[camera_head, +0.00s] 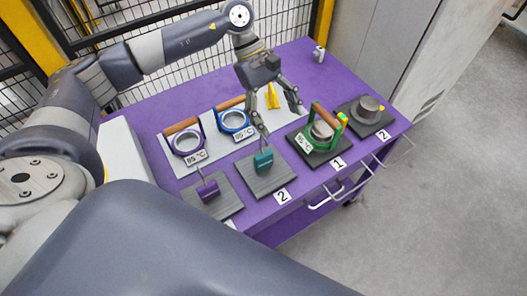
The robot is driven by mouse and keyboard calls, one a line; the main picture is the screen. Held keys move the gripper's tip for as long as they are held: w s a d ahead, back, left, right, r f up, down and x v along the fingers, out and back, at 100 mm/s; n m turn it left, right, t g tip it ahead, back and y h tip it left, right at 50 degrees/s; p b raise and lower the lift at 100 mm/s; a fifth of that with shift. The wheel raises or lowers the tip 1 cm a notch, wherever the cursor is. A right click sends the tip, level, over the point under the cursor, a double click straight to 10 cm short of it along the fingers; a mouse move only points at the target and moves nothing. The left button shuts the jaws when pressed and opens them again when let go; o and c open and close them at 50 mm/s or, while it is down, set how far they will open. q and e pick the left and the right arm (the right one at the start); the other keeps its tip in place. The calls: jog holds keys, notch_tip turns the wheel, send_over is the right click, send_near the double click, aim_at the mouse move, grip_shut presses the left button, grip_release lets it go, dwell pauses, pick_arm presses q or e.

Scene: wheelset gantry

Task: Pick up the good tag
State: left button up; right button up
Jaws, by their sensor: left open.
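No tag reads clearly as the good tag, and I cannot tell which thing it is. A small teal piece (263,160) with a thin stem stands on a dark mat (278,177) at the table's front. A similar purple piece (208,190) stands on the mat to its left. A yellow piece (272,97) lies at the back, partly behind my left gripper. My left gripper (281,121) is open and empty, with its fingers pointing down above the table, behind the teal piece in the picture. My right gripper is not in view.
Purple (187,149) and blue (233,120) rings with wooden handles and labels rest on a white panel. A green-framed ring device (321,132) and a grey round part (368,107) sit on mats at right.

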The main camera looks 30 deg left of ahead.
aim_at(261, 149)
pick_arm(q)
jog(key=a+f+y+b, duration=0.2)
jog(key=a+f+b, duration=0.3)
jog(key=a, duration=0.3)
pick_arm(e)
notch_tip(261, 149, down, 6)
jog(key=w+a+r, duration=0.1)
pick_arm(q)
jog(key=shift+m+g, duration=0.3)
jog(key=shift+m, duration=0.1)
jog(key=p+x, duration=0.1)
jog(key=x, duration=0.2)
jog(key=p+x, duration=0.2)
jog(key=x, duration=0.1)
jog(key=p+x, duration=0.1)
jog(key=x, duration=0.3)
jog(key=shift+d+r, duration=0.1)
jog(key=shift+d, duration=0.3)
jog(key=shift+d+f, duration=0.15)
jog(key=shift+f, duration=0.25)
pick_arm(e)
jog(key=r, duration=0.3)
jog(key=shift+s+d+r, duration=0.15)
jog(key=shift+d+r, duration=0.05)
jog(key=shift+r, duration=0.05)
pick_arm(q)
jog(key=shift+c, duration=0.6)
jog(key=c, duration=1)
